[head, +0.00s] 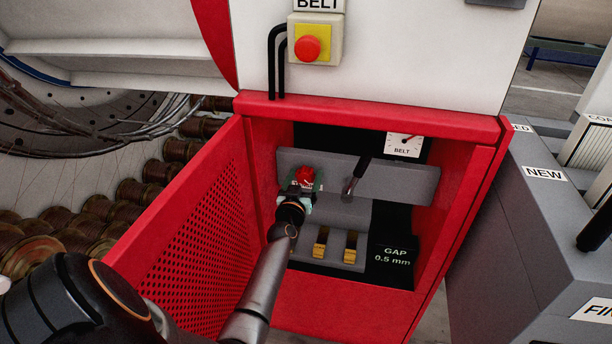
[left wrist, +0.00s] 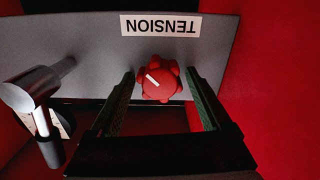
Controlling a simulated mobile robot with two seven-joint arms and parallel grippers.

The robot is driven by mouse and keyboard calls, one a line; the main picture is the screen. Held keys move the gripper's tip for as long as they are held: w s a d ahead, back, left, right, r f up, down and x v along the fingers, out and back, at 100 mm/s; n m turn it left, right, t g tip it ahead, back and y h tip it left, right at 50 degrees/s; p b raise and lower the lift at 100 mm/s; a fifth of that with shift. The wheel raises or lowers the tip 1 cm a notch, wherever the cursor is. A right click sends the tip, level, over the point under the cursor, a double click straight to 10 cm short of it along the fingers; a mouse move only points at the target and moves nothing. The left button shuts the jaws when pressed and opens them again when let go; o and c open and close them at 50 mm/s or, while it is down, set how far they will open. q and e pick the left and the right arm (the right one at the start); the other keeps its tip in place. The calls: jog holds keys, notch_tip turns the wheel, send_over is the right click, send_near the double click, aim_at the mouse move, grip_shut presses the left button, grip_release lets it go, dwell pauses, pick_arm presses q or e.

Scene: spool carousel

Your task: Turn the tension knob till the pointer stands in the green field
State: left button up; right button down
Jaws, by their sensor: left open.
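The red, lobed tension knob (head: 306,175) sits on a grey panel inside the open red cabinet. In the left wrist view the knob (left wrist: 160,82) has a white index line, and an upside-down TENSION label is above it. My left gripper (head: 303,192) is in front of the knob. Its open fingers (left wrist: 160,92) stand on either side of the knob, with a visible gap to each side. My right gripper is not in view.
A lever with a black grip (head: 362,167) stands out from the panel right of the knob; its metal shaft (left wrist: 44,122) is close to my left finger. Brass blocks (head: 350,247) sit below. The perforated red door (head: 200,225) stands open at left.

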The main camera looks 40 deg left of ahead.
pick_arm(q)
grip_shut()
dwell(0.7)
